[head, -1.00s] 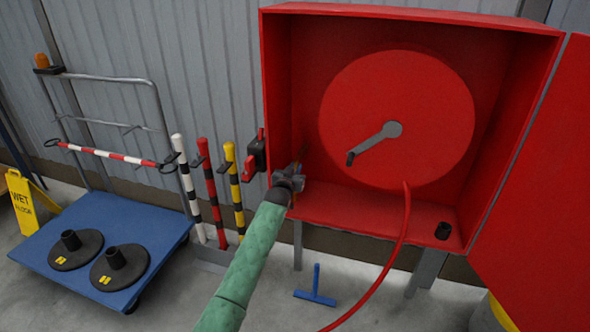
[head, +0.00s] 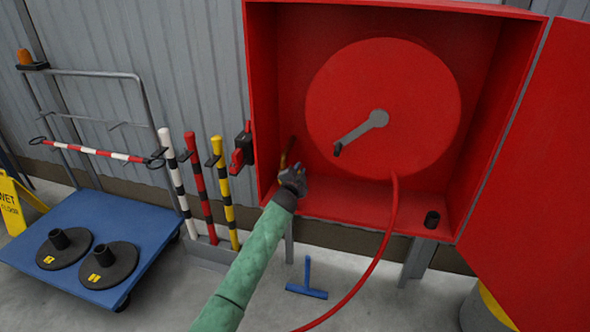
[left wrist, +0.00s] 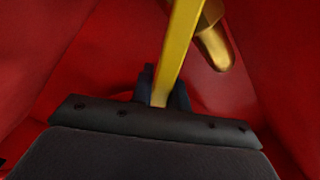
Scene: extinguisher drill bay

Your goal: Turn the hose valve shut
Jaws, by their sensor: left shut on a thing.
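The hose valve (head: 288,152) is a small brass part at the lower left inside the open red cabinet. In the left wrist view its brass body (left wrist: 211,45) is at the upper right. Its flat yellow lever (left wrist: 178,55) runs down between my gripper's fingers. My left gripper (head: 294,177) is at the cabinet's lower left, just below the brass part, and is shut on the lever, as the left wrist view (left wrist: 160,92) shows. In the head view the gripper hides most of the lever. My right gripper is not in view.
The red hose reel (head: 385,105) with its crank fills the cabinet, and its hose (head: 378,250) hangs out in front. A red-and-black box (head: 242,150) is left of the cabinet. Striped posts (head: 196,180) and a blue cart (head: 100,225) stand further left. The cabinet door (head: 535,180) is open at right.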

